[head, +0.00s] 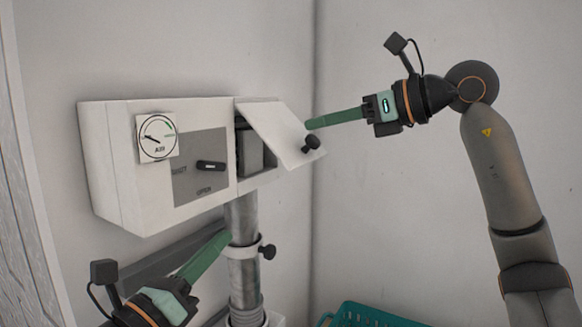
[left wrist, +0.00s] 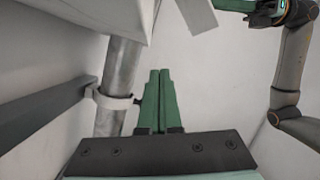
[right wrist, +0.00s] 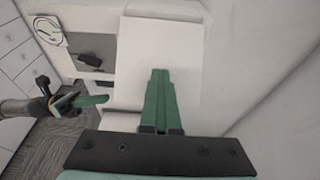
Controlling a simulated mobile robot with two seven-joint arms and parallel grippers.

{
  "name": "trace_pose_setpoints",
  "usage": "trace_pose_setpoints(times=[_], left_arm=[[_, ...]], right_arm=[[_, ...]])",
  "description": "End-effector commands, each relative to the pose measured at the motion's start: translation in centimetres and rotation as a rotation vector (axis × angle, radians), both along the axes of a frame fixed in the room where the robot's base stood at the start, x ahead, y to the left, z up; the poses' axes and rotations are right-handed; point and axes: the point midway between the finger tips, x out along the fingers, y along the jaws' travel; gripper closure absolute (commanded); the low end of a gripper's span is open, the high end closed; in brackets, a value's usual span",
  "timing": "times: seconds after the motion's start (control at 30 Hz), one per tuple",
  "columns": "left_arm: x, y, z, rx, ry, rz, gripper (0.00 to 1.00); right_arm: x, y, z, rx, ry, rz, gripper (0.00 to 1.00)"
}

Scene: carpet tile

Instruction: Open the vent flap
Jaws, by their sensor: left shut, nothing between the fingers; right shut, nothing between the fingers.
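The vent flap (head: 276,128) is a white panel on the right part of a white wall box (head: 110,160). It is hinged at its top edge and tilted outward, with a dark opening (head: 245,150) showing behind it. A black knob (head: 311,143) sits near its lower edge. My right gripper (head: 308,125) is shut and empty, its fingertips at the flap's right edge; I cannot tell if they touch. In the right wrist view the flap (right wrist: 158,60) lies ahead of the fingers. My left gripper (head: 228,236) is shut and empty, below the box near the grey pipe (head: 243,275).
The box carries a round gauge (head: 157,138) and a black switch handle (head: 210,166) on a grey panel. The pipe has a white clamp with a black knob (head: 267,252). A teal basket (head: 365,315) stands low at the front. A wall corner is behind the flap.

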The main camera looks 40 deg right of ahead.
Motion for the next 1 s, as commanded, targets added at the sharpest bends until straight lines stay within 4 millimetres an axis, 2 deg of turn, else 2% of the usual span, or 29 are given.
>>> trace_pose_setpoints(times=[0.03, 0.2, 0.4, 0.5, 0.77, 1.0], left_arm=[[-0.5, -0.7, 1.3, 0.048, -0.107, 0.003, 1.00], [-2.0, -2.5, 4.4, 0.207, -0.459, 0.030, 1.00], [-3.2, -3.7, 6.8, 0.357, -0.806, 0.067, 1.00], [-3.4, -4.0, 7.5, 0.406, -0.918, 0.082, 1.00], [-3.0, -4.6, 8.6, 0.445, -0.998, 0.111, 1.00], [-2.3, -7.5, 9.2, 0.443, -0.994, 0.109, 1.00]], right_arm=[[0.0, 0.0, 0.0, 0.000, 0.000, 0.000, 1.00], [0.0, 0.0, 0.0, 0.000, 0.000, 0.000, 1.00], [0.0, 0.0, 0.0, 0.000, 0.000, 0.000, 1.00], [0.0, 0.0, 0.0, 0.000, 0.000, 0.000, 1.00], [0.0, 0.0, 0.0, 0.000, 0.000, 0.000, 1.00], [0.0, 0.0, 0.0, 0.000, 0.000, 0.000, 1.00]])
